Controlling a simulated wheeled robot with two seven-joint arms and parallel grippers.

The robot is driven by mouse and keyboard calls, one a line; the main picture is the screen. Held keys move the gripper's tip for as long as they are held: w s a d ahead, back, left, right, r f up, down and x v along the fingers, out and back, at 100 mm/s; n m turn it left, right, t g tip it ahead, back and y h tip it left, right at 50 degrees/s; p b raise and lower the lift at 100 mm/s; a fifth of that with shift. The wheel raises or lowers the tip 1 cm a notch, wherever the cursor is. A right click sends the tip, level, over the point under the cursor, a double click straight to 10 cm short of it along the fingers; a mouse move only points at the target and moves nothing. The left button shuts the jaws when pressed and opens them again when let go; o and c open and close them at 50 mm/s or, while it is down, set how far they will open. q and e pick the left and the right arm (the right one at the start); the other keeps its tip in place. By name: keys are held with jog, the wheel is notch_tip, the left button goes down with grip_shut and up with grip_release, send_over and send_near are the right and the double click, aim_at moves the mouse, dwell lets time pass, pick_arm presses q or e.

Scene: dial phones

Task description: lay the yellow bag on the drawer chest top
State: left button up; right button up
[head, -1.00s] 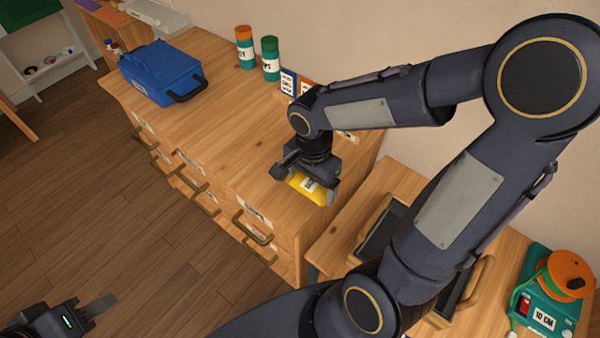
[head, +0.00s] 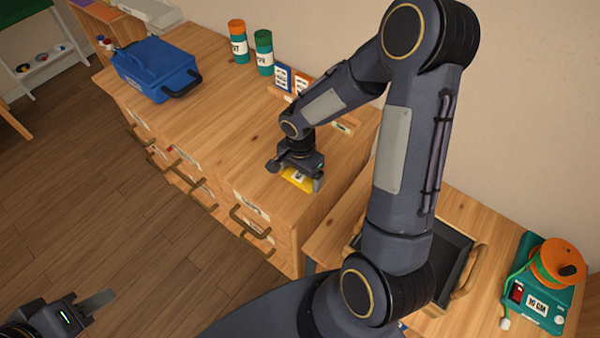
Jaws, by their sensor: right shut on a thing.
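The yellow bag (head: 299,179) is at the right part of the drawer chest top (head: 225,130), under my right gripper (head: 297,176). My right gripper points down and is shut on the bag, hiding most of it. The bag is at or just above the wood; I cannot tell if it touches. My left gripper (head: 92,308) is at the lower left, over the floor and away from the chest; a grey finger shows, but its opening is unclear.
A blue box (head: 155,70) stands on the chest's left part. Two canisters (head: 238,42) and small cards (head: 283,78) stand along the back. A lower table to the right holds a black tray (head: 452,262) and an orange reel (head: 558,262). The chest's middle is clear.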

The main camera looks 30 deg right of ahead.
jog(key=shift+f, duration=0.2)
jog(key=o, duration=0.8)
jog(key=shift+r, duration=0.15)
